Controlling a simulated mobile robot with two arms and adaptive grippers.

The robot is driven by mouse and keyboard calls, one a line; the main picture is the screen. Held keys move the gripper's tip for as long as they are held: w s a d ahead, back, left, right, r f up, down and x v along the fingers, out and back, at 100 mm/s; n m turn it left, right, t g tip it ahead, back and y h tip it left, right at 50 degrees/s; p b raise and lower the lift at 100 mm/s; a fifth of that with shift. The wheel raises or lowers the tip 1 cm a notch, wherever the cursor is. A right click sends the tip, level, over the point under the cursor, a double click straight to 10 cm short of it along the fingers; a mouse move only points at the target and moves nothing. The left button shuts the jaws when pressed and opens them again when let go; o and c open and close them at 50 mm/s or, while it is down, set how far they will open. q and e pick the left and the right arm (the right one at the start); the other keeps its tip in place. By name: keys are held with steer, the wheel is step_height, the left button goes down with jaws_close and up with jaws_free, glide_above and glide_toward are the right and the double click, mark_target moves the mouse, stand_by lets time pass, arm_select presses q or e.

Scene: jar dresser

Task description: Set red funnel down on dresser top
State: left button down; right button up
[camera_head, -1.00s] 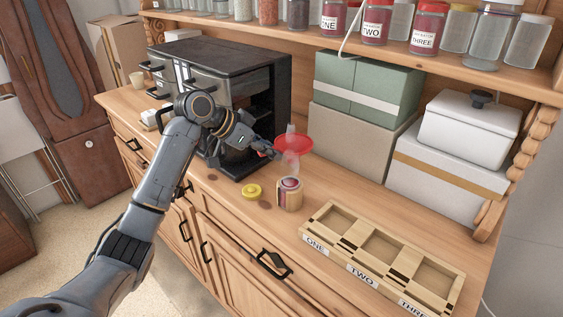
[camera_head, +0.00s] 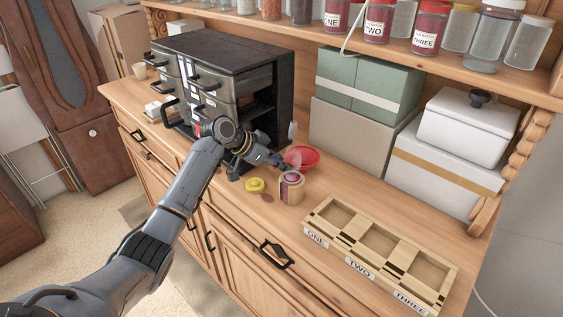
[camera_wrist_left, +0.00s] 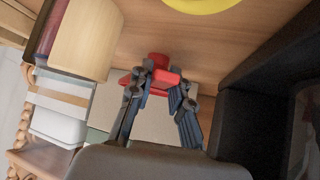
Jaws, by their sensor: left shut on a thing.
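The red funnel (camera_head: 308,157) is in my left gripper (camera_head: 284,164), over the dresser top (camera_head: 234,203) just behind the open jar (camera_head: 291,190). It is tilted, its red bowl facing up toward the head camera. In the left wrist view, the fingers (camera_wrist_left: 160,88) are closed on a red part of the funnel (camera_wrist_left: 158,62). Most of the funnel is hidden there. I cannot tell whether it touches the wood. A yellow lid (camera_head: 255,185) lies left of the jar. My right gripper is not in view.
A black drawer cabinet (camera_head: 215,50) stands close behind and left of the gripper. Green and beige boxes (camera_head: 345,135) stand behind the funnel. A wooden tray (camera_head: 385,245) labelled ONE, TWO, THREE lies at the right. Bare wood shows between tray and boxes.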

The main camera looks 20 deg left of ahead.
arm_select(q)
steer(key=c, duration=1.2)
jaws_free()
steer(key=shift+s+a+r, duration=0.1)
steer(key=shift+r, duration=0.05)
steer(key=shift+b+v, duration=1.6)
steer(key=shift+v, duration=4.3)
